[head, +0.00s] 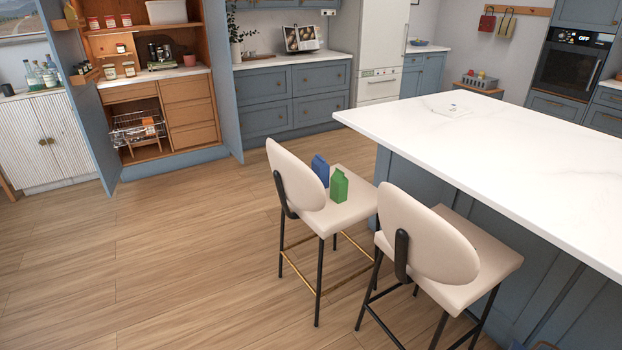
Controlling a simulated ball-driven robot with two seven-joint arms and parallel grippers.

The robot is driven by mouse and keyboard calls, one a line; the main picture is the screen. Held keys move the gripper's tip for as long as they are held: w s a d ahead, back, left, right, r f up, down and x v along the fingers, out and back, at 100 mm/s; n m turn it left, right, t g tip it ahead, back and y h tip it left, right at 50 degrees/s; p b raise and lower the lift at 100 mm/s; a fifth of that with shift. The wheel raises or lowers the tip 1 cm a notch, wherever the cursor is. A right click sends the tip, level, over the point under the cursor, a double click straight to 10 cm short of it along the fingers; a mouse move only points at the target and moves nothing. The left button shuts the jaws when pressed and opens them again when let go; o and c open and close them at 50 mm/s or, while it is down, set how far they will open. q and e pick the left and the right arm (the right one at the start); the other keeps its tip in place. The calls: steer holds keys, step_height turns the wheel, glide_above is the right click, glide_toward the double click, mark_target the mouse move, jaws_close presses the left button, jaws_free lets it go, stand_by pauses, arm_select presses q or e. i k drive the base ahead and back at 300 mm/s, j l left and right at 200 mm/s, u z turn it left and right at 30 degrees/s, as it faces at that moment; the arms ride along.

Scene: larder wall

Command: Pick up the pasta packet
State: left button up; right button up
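A blue packet (320,170) and a green packet (339,185) stand upright, close together, on the seat of the left cream stool (335,215). The green one is nearer to me and the blue one is behind it to the left, partly covered by the stool's backrest. No label is readable, so I cannot tell which, if either, is the pasta packet. Neither of my grippers is in view.
A second cream stool (428,235) stands nearer, beside the white-topped island (500,130). An open larder cupboard (185,105) with jars and a pulled-out wire basket (138,128) is at the back left. The wooden floor (170,250) left of the stools is clear.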

mark_target(320, 165)
steer(key=i+l, duration=0.15)
steer(key=i+j+u, duration=0.3)
steer(key=i, duration=0.15)
steer(key=i+j+u, duration=0.15)
steer(key=i+u, duration=0.15)
steer(key=i, duration=0.15)
steer(key=i+u, duration=0.4)
steer(key=i, duration=1.3)
steer(key=i+j+z, duration=0.1)
steer(key=i+z, duration=0.3)
steer(key=i+j+z, duration=0.25)
steer(key=i+z, duration=0.35)
steer(key=z, duration=0.3)
steer(key=i+j+z, duration=0.15)
steer(key=z, duration=0.3)
steer(key=i+j+z, duration=0.1)
steer(key=z, duration=0.35)
steer(key=i+j+z, duration=0.1)
steer(key=z, duration=0.3)
steer(key=j+z, duration=0.3)
steer(key=z, duration=0.15)
